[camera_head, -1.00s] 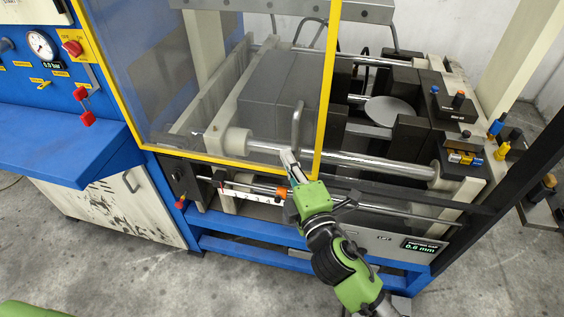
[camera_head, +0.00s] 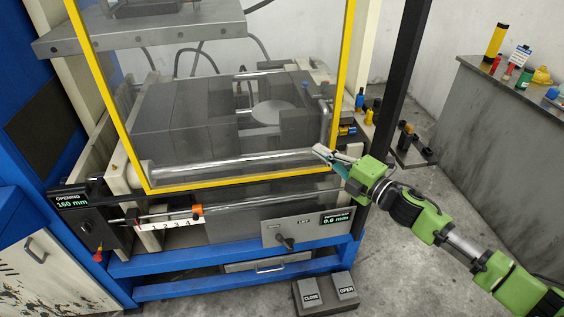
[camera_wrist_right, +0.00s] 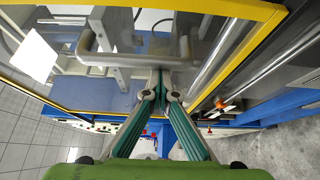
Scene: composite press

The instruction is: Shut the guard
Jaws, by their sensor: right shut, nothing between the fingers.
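The guard is a clear panel in a yellow frame (camera_head: 240,187) in front of the press. In the head view it spans most of the press opening, with the round plate (camera_head: 278,112) behind it. Its right edge lies left of the black post (camera_head: 402,90). A grey bar handle (camera_head: 328,122) is on the guard near that edge; it also shows in the right wrist view (camera_wrist_right: 130,60). My right gripper (camera_head: 322,151) is shut and empty at the handle's lower end; I cannot tell whether it touches. In the wrist view its fingertips (camera_wrist_right: 160,92) are below the handle. My left gripper is out of view.
A two-button box (camera_head: 326,294) marked CLOSE and OPEN stands on the floor in front. A grey bench (camera_head: 510,110) with small bottles is at the right. A blue cabinet (camera_head: 25,235) stands at the left.

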